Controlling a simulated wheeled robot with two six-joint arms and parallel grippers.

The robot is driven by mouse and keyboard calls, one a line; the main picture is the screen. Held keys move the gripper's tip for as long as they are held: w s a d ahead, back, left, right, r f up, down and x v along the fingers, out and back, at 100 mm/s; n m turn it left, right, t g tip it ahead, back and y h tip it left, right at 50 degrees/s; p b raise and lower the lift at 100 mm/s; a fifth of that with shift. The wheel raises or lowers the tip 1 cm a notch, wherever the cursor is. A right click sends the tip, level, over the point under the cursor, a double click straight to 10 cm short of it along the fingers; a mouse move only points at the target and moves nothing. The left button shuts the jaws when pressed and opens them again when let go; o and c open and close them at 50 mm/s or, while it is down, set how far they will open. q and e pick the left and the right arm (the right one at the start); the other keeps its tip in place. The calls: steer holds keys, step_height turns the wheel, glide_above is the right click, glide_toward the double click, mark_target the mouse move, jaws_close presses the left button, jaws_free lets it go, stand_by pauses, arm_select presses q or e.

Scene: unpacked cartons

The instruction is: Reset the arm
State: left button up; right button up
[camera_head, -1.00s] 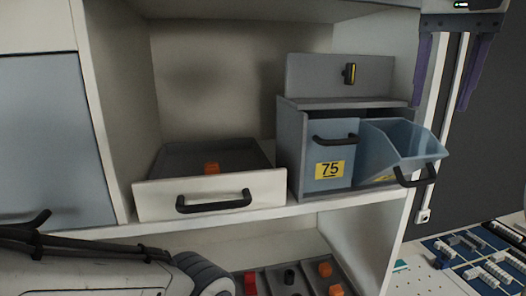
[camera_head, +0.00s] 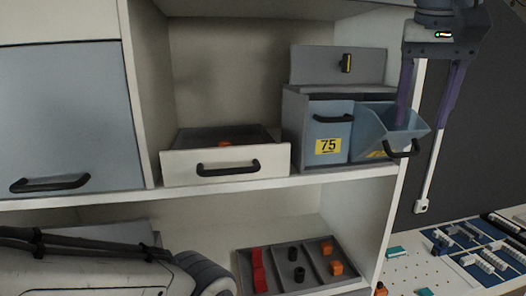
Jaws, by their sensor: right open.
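My right gripper (camera_head: 423,120) hangs from the top right with its two purple fingers pointing down and spread apart, with nothing between them. Its left finger overlaps the tilted-open blue bin (camera_head: 371,136) in the picture; I cannot tell if they touch. My left arm (camera_head: 90,270) lies across the bottom left, and its gripper is outside the view.
A cabinet shelf holds an open white-fronted drawer (camera_head: 195,169) with an orange piece inside. Beside it is a grey box with a blue bin front labelled 75 (camera_head: 329,132). Below is a grey tray (camera_head: 285,250) with red, black and orange pieces. A pegboard table (camera_head: 405,272) stands right.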

steer(key=a+f+n+g+y+b, duration=0.1)
steer(key=a+f+n+b, duration=0.5)
steer(key=f, duration=0.9)
steer(key=a+f+n+g+y+b, duration=0.1)
steer(key=a+f+b, duration=0.3)
steer(key=a+f, duration=0.75)
steer(key=s+f+n+b, duration=0.1)
steer(key=s+f+b, duration=0.1)
steer(key=s+f, duration=0.3)
steer(key=s+f+n+g+b, duration=0.1)
steer(key=s+f, duration=0.4)
steer(key=f, duration=0.9)
steer(key=s+f+n+y+b, duration=0.1)
steer(key=s+f+n+b, duration=0.2)
steer(key=s+f, duration=0.3)
step_height(320, 180, down, 4)
steer(key=shift+a+r+g+b, duration=0.1)
steer(key=shift+a+g+b, duration=0.25)
steer(key=shift+g+b, duration=0.05)
